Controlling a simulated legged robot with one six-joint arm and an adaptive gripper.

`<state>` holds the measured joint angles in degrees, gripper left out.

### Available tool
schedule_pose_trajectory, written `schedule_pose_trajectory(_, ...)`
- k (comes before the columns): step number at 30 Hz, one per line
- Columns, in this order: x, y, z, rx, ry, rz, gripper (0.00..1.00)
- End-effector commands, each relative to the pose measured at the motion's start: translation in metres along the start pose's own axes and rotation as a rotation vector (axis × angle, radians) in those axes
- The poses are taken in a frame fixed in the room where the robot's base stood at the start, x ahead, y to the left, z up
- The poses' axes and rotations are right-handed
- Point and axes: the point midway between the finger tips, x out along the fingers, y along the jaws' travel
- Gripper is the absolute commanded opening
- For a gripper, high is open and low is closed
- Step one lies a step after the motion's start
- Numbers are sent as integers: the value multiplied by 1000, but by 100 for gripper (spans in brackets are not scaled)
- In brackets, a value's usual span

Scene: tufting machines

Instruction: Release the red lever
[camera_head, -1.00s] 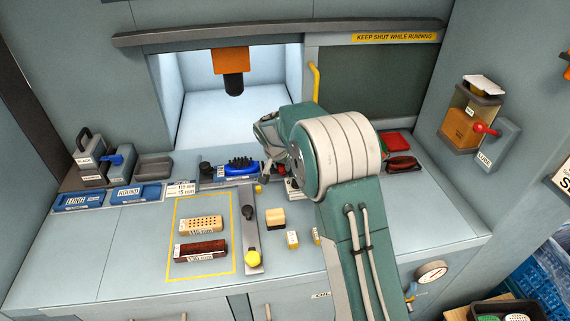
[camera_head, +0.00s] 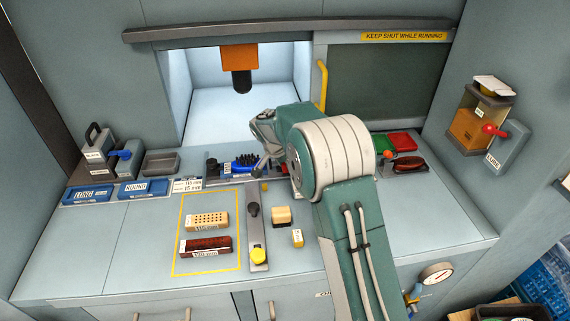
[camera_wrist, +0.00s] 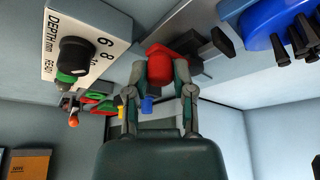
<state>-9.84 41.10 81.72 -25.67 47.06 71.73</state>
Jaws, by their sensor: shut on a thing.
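In the wrist view a red lever piece (camera_wrist: 170,62) sits between the two fingertips of my gripper (camera_wrist: 167,76), which is shut on it. It is beside the grey rail that holds the blue block with black bristles (camera_wrist: 282,24). In the head view my gripper (camera_head: 262,150) is over the back of the bench, just beside the blue bristle block (camera_head: 243,165) in front of the lit opening. My arm and gripper hide most of the held lever in that view.
A depth dial panel (camera_wrist: 84,40) is close to my gripper's left in the wrist view. A lube box with a red-knobbed lever (camera_head: 490,129) hangs on the right wall. Perforated and dark blocks lie inside a yellow outline (camera_head: 238,232). The bench front left is clear.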

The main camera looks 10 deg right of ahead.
Motion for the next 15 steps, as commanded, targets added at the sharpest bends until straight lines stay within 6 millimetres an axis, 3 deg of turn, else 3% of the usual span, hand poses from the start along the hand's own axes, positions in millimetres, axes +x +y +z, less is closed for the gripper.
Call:
schedule_pose_trajectory(1,3,0,4,-2,-7,3,0)
schedule_pose_trajectory(2,3,0,4,-2,-6,3,45)
schedule_pose_trajectory(3,3,0,4,-2,-6,3,63)
schedule_pose_trajectory(15,-2,0,1,-1,-1,-2,66)
